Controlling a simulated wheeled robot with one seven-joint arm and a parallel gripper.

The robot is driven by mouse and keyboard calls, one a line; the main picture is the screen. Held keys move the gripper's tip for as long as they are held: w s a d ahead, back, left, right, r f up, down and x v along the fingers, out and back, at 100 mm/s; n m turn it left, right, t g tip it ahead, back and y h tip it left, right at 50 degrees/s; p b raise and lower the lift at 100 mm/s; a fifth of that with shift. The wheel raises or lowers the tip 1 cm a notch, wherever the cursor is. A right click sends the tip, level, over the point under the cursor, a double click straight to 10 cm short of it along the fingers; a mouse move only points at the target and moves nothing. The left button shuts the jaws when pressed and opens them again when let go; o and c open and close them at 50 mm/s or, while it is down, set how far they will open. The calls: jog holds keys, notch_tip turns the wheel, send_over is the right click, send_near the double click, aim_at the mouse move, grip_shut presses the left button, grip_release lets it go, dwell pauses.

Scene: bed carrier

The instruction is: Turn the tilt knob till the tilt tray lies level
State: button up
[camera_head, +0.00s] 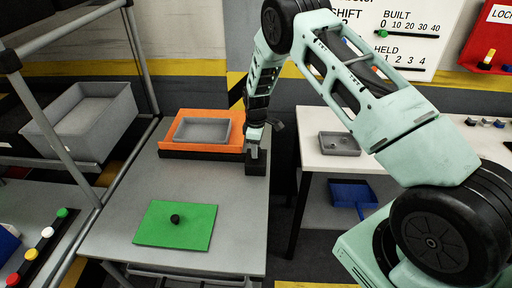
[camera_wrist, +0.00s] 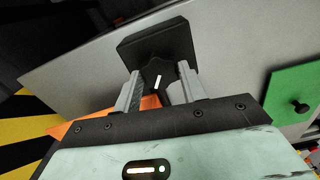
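The tilt tray is an orange tray (camera_head: 166,140) on a black base on the grey table, with a shallow grey bin (camera_head: 203,121) in it. Its slope is hard to judge; the orange back edge looks raised. The tilt knob (camera_wrist: 155,70) is black and lobed, with a white mark, in front of a black block (camera_wrist: 153,38). That block also shows in the head view (camera_head: 256,168), right of the tray. My gripper (camera_head: 253,150) points down at the block. In the wrist view its two fingers (camera_wrist: 159,82) straddle the knob. Whether they press on it is unclear.
A green plate (camera_head: 152,225) with a small black knob (camera_head: 175,218) lies at the table's front. A large grey bin (camera_head: 85,120) stands on a rack at left. A white table (camera_head: 310,152) with a small grey tray (camera_head: 339,144) is at right.

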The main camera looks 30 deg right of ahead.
jog(key=shift+b, duration=0.3)
jog(key=m+b, duration=0.2)
jog(key=m, duration=0.1)
jog(key=shift+f, duration=0.15)
jog(key=m+b, duration=0.2)
jog(key=m, duration=0.1)
jog(key=shift+m, duration=0.3)
jog(key=m+b, duration=0.1)
jog(key=m, duration=0.2)
jog(key=shift+m, duration=0.3)
jog(key=shift+m+b, duration=0.45)
jog(key=shift+m, duration=1.15)
jog(key=o, duration=1)
jog(key=shift+c, duration=0.2)
jog(key=shift+r, duration=0.2)
